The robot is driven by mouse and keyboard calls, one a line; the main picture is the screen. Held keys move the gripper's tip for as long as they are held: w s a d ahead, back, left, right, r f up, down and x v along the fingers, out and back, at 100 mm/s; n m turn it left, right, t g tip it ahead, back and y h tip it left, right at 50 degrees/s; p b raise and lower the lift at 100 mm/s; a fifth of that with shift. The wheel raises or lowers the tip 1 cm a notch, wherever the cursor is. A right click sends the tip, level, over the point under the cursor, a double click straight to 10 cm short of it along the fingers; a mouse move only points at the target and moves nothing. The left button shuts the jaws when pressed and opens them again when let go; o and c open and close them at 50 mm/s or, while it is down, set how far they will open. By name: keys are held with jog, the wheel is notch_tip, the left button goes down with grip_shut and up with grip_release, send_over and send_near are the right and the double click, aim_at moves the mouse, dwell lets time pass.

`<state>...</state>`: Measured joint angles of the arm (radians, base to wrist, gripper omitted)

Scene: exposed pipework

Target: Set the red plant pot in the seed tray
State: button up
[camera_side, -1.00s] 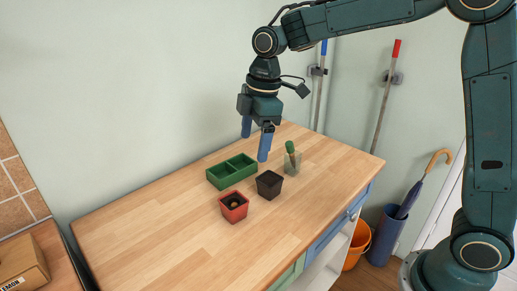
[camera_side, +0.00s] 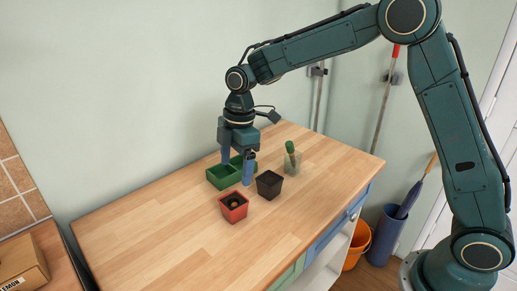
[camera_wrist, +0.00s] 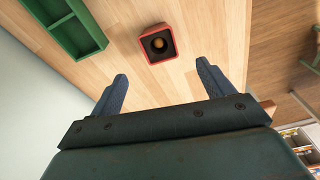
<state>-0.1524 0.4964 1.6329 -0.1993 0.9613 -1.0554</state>
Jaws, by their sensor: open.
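The red plant pot (camera_side: 233,207) stands upright on the wooden worktop, with dark soil and a small brown lump inside. It also shows in the wrist view (camera_wrist: 157,44), ahead of the fingers. The green seed tray (camera_side: 216,178) lies behind the pot, near the wall, with compartments; my gripper partly hides it in the side view. Its near part shows at the upper left of the wrist view (camera_wrist: 88,44). My gripper (camera_side: 236,178) points down with its fingers apart and empty. It is above the worktop, in front of the tray in the side view. Its blue fingers show in the wrist view (camera_wrist: 160,84).
A black pot (camera_side: 269,186) stands just right of the red pot. A clear container (camera_side: 292,164) with a green-topped item stands behind it. The left part of the worktop (camera_side: 140,225) is clear. A cardboard box (camera_side: 22,265) sits at the lower left.

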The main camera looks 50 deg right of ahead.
send_over(233, 204)
jog(key=shift+s+d+f, duration=0.1)
jog(key=shift+d+f, duration=0.1)
jog(key=shift+f, duration=1.1)
jog(key=shift+s+d+f, duration=0.1)
jog(key=shift+d+f, duration=0.05)
jog(key=shift+f, duration=1.1)
jog(key=shift+w+a+f, duration=0.1)
jog(key=shift+f, duration=1.2)
jog(key=shift+w+a+f, duration=0.1)
jog(key=shift+f, duration=1.2)
jog(key=c, duration=1.1)
jog(key=shift+r, duration=0.25)
notch_tip(233, 204, up, 20)
jog(key=shift+f, duration=0.15)
